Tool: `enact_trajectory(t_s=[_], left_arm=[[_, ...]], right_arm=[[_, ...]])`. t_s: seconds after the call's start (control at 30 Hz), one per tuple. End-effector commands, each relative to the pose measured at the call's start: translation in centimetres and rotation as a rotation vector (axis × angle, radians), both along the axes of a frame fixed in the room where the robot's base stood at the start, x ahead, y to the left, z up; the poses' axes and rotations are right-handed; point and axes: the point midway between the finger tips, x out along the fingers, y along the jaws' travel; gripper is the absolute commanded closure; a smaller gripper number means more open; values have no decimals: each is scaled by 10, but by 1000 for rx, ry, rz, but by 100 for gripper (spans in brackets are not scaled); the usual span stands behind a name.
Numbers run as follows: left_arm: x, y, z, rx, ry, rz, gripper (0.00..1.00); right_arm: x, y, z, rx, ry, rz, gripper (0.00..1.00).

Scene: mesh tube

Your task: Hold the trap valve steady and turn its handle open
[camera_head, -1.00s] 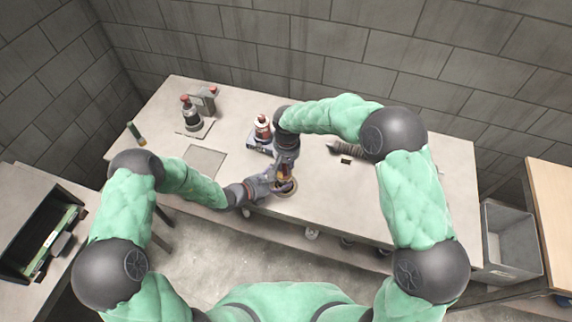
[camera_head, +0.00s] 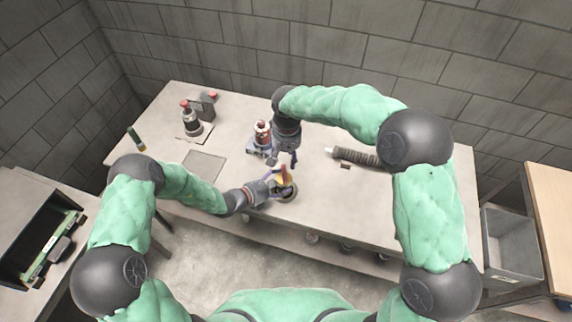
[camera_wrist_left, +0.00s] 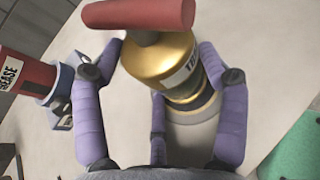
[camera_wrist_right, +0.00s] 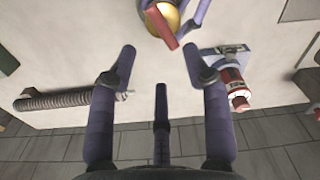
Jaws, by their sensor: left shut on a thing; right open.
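The trap valve (camera_head: 284,176) has a brass body and a red handle, and stands on a round grey base near the table's front edge. In the left wrist view its brass body (camera_wrist_left: 160,62) carries a partly hidden label, and the red bar handle (camera_wrist_left: 138,14) lies across its top. My left gripper (camera_head: 278,186) is shut on the valve, with purple fingers around its body. My right gripper (camera_head: 283,161) is open and empty just behind the valve. In the right wrist view the handle (camera_wrist_right: 161,28) lies beyond its spread fingertips (camera_wrist_right: 160,60), apart from them.
A red grease container (camera_wrist_right: 233,85) stands in a blue-grey holder behind the valve. A ribbed hose (camera_head: 356,156) lies to the right. A dark bottle (camera_head: 190,118) stands on a plate at the back left. A grey bin (camera_head: 511,245) is right of the table.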

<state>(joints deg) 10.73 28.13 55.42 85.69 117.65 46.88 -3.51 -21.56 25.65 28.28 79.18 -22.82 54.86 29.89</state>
Motion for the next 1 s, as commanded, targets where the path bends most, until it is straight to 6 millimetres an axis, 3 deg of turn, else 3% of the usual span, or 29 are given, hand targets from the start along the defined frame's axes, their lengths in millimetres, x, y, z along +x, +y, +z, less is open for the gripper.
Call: enact_trajectory(t_s=[0.1,0.3,0.73,0.77,0.8,0.83,1.0], left_arm=[[0,0,0,1,1,0,66],[0,0,0,1,1,0,66],[0,0,0,1,1,0,66],[0,0,0,1,1,0,18],[0,0,0,1,1,0,7],[0,0,0,1,1,0,0],[0,0,0,0,0,0,0]], right_arm=[[0,0,20,1,-2,0,51],[-1,0,35,0,0,0,51],[-1,0,38,0,0,0,51],[-1,0,38,0,0,0,51],[-1,0,38,0,0,0,51],[-1,0,38,0,0,0,51],[-1,0,38,0,0,0,51]])
